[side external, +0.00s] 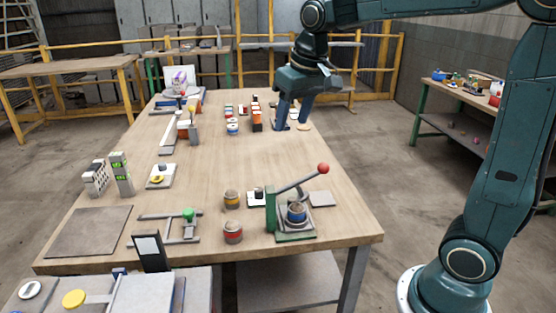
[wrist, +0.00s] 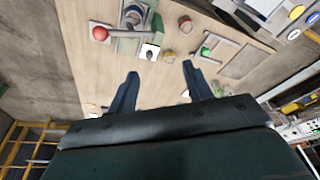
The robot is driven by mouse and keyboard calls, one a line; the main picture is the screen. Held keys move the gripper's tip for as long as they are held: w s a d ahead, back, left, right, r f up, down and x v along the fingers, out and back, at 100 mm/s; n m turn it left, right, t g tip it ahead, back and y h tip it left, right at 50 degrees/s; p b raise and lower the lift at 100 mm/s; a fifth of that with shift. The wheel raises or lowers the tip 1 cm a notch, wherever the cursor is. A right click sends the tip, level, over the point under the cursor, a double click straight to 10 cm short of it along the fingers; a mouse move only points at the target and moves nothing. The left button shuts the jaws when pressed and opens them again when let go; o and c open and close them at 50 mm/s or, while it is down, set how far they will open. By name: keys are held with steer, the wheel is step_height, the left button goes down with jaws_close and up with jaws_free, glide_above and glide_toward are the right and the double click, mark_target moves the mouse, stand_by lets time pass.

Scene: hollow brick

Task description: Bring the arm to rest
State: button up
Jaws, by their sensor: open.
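My gripper (side external: 293,122) hangs over the far right part of the wooden work table (side external: 180,195) in the side view, pointing down. Its two blue fingers are apart. In the wrist view my gripper (wrist: 158,80) also shows spread fingers, with only bare table top between their tips. Nothing is held. Part of a small round tan piece (side external: 303,127) lies beside the right finger in the side view; whether the finger touches it cannot be told.
A green lever press with a red knob (side external: 323,168) stands at the near right. Round cans (side external: 232,199) stand left of it. A grey mat (side external: 88,231) lies near left. The table's middle is clear.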

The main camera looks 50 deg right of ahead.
steer(key=s+a+f+n+t, duration=0.1)
steer(key=s+a+f, duration=0.1)
steer(key=s, duration=0.8)
steer(key=s+a+f+n+t, duration=0.1)
steer(key=s+a, duration=0.1)
steer(key=s, duration=0.8)
steer(key=shift+a+f+t, duration=0.25)
steer(key=shift+f+t, duration=0.05)
steer(key=shift+f, duration=0.1)
